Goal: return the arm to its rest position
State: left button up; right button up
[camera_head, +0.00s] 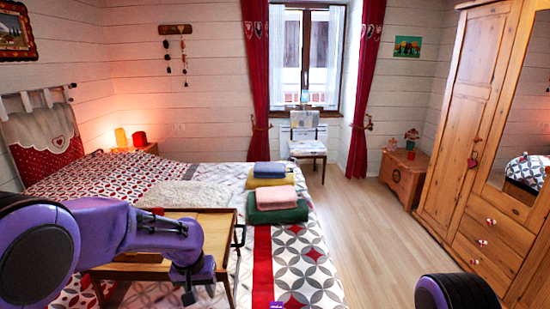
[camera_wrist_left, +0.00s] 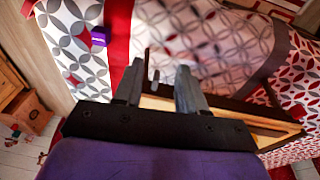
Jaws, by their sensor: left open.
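My left arm (camera_head: 130,228), purple and black, reaches in from the left over the bed and the wooden tray table. It bends downward at the wrist, and my left gripper (camera_head: 189,292) shows small and dark below it. In the left wrist view the two grey fingers of the left gripper (camera_wrist_left: 158,85) stand apart with nothing between them. Beyond them lie the bed cover and part of the tray table (camera_wrist_left: 268,128). Of my right arm only a dark and purple part (camera_head: 458,292) shows at the bottom right; its gripper is out of view.
The wooden tray table (camera_head: 214,230) stands on the bed beside and partly behind my left arm. Folded towels, including a green one (camera_head: 278,213), are stacked on the bed. A small purple thing (camera_head: 276,305) lies at the bottom edge. The floor (camera_head: 365,235) right of the bed is clear.

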pick_arm(q)
jog(key=s+a+f+n+t+y, duration=0.1)
jog(key=s+a+f+n+t, duration=0.2)
jog(key=f, duration=0.5)
jog(key=s+a+f+n+t+y, duration=0.1)
jog(key=s+a+f+n+t, duration=0.1)
jog(key=s+a+f, duration=0.4)
jog(key=s+a+f+g, duration=0.1)
jog(key=s+f, duration=0.2)
jog(key=s, duration=0.5)
jog(key=s+a+f+g+y, duration=0.1)
jog(key=s+f, duration=0.3)
jog(key=s, duration=0.5)
jog(key=s+a+f+n+g, duration=0.1)
jog(key=s+f, duration=0.2)
jog(key=s, duration=0.6)
jog(key=shift+f+g+y, duration=0.25)
jog(key=shift+g+y, duration=0.15)
